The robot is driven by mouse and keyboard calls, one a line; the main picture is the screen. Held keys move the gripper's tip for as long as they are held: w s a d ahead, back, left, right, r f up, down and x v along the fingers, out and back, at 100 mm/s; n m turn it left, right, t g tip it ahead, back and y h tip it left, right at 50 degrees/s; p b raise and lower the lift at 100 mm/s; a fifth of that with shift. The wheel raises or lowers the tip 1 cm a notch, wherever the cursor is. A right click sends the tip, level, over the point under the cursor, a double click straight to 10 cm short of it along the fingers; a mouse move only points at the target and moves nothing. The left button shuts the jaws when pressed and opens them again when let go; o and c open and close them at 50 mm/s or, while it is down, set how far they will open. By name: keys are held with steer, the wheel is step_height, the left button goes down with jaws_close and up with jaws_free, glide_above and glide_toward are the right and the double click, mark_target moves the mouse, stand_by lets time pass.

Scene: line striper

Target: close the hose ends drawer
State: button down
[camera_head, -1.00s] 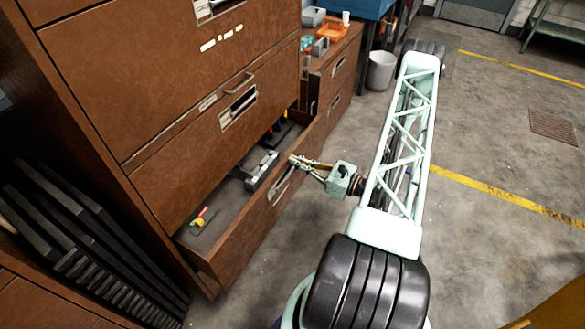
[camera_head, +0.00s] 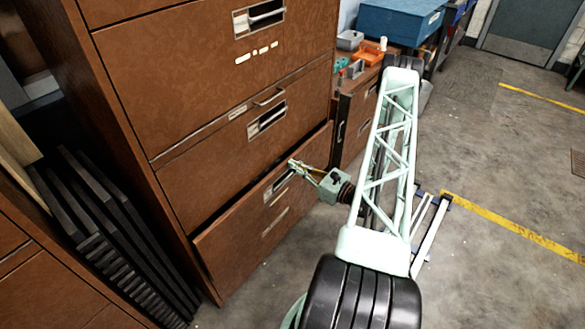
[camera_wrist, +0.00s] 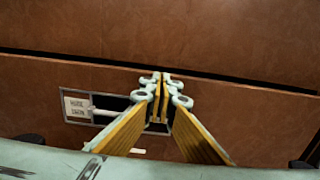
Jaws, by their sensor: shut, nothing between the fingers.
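The hose ends drawer (camera_head: 235,253) is the lowest brown drawer of the tall cabinet. It stands slightly out, with a narrow dark gap along its top edge, and its inside is hidden. In the wrist view the drawer front (camera_wrist: 255,115) carries a small label (camera_wrist: 77,107), seemingly reading "HOSE ENDS", beside a recessed handle (camera_wrist: 110,103). My gripper (camera_head: 293,164) is shut and empty, its fingertips at the handle area near the top of the drawer front. In the wrist view the fingertips (camera_wrist: 160,82) overlap the handle recess; whether they touch cannot be told.
The closed drawer above (camera_head: 240,140) is flush. Dark flat panels (camera_head: 115,235) lean left of the cabinet. A lower cabinet (camera_head: 355,115) with an orange tray (camera_head: 368,57) stands behind. The floor to the right is mostly clear.

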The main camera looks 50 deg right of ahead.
stand_by(0.4)
steer(key=s+p, duration=0.1)
steer(key=s, duration=1.3)
steer(key=shift+p, duration=0.3)
steer(key=shift+d, duration=0.15)
stand_by(0.4)
